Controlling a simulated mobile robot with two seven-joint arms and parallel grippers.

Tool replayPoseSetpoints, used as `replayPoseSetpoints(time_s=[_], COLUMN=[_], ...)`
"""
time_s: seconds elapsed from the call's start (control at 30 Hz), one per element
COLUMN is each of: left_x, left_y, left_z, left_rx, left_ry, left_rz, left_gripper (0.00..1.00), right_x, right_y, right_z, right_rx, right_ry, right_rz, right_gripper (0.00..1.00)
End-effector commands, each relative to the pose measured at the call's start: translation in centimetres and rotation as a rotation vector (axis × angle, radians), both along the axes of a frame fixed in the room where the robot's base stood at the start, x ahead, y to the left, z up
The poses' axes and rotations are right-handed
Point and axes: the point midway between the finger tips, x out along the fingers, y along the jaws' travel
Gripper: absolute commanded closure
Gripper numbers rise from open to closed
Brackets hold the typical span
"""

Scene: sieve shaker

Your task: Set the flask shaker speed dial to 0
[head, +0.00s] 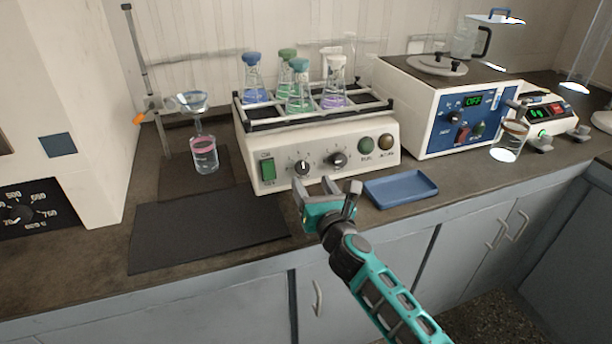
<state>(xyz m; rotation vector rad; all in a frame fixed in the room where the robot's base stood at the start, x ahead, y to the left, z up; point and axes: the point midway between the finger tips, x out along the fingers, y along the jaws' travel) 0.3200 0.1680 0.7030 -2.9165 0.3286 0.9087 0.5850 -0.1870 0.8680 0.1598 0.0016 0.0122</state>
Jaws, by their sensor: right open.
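The flask shaker (322,136) is a cream box on the bench in the middle of the head view. Its rack holds several stoppered flasks (300,88) with blue, green and teal tops. Its front has a green switch (268,169), a left dial (302,167), a right dial (338,159) and two round buttons (376,144). The dial markings are too small to read, so I cannot tell which dial is speed. My right gripper (327,186) is open and empty, just in front of and below the two dials. My left gripper is not in view.
A blue tray (401,189) lies right of my right gripper. A dark mat (205,232) lies front left. A stand with a funnel (193,102) and a beaker (204,155) is at left. A blue-fronted device (470,128) reading OFF stands at right.

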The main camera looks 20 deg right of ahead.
Motion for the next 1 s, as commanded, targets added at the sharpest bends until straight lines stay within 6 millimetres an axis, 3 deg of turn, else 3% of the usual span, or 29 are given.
replayPoseSetpoints(time_s=[0.1,0.3,0.73,1.0], left_x=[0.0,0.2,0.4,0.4], left_y=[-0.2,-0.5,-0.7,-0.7], left_z=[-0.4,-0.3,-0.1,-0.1], left_rx=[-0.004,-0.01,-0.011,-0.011], left_ry=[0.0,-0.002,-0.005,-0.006], left_rz=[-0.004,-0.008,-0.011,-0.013], left_gripper=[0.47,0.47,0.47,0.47], right_x=[2.1,4.2,4.9,4.9], right_y=[0.1,0.1,0.1,0.1], right_z=[-0.1,-0.1,0.0,0.0], right_rx=[0.0,-0.001,-0.001,-0.001], right_ry=[-0.002,-0.001,0.0,0.0], right_rz=[0.001,0.001,0.001,0.001], right_gripper=[0.39,0.39,0.39,0.65])
